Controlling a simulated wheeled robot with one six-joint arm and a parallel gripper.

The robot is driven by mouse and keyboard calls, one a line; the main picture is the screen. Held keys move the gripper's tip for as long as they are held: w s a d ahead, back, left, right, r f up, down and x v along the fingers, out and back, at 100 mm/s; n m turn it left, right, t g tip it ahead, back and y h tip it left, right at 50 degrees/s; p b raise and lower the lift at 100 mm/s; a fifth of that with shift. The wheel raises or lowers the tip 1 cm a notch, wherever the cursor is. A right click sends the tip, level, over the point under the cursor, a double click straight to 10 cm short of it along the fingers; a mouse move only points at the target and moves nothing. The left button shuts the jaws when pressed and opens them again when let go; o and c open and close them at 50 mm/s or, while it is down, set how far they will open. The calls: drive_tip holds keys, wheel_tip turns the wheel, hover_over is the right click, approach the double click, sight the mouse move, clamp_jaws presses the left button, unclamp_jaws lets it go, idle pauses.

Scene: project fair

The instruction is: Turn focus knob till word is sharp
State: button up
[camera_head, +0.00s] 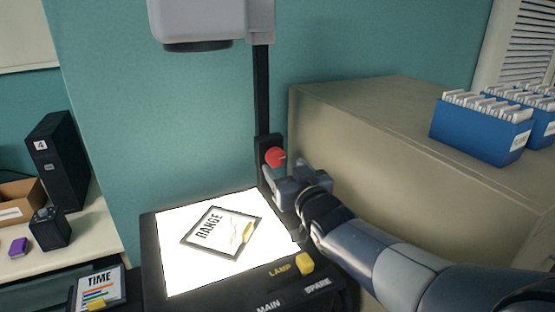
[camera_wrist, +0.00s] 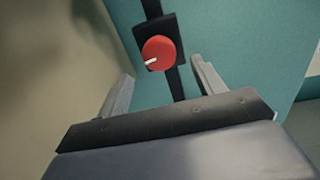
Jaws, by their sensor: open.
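The red focus knob (camera_head: 275,157) sits on a black block on the upright post of an overhead projector. In the wrist view the knob (camera_wrist: 159,53) shows a white pointer mark toward its lower left. My gripper (camera_head: 279,175) is open just below and in front of the knob. In the wrist view its two fingers stand apart, left and right of the knob, with the knob beyond them. The slide marked RANGE (camera_head: 221,231) lies tilted on the bright projector stage (camera_head: 180,277). The projector head (camera_head: 197,22) is above. No projected word is in view.
A yellow lamp switch (camera_head: 305,263) is on the projector's front. A beige cabinet (camera_head: 350,110) stands close on the right, with blue file boxes (camera_head: 478,130) on top. A TIME card (camera_head: 99,287) and a black box labelled 4 (camera_head: 58,160) are at left.

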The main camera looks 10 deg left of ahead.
sight(278, 158)
drive_tip(key=shift+p+x, duration=0.65)
drive_tip(key=shift+x, duration=2.2)
drive_tip(key=shift+c, duration=0.2)
drive_tip(key=c, duration=1)
drive_tip(key=shift+o, duration=0.2)
drive_tip(key=shift+m+p, duration=0.4)
drive_tip(key=shift+m, duration=2.4)
drive_tip(key=o, duration=1)
drive_tip(key=shift+d, duration=0.1)
drive_tip(key=b+v, duration=0.2)
drive_tip(key=v, duration=0.8)
drive_tip(key=shift+s+d, duration=0.2)
drive_tip(key=shift+s, duration=0.05)
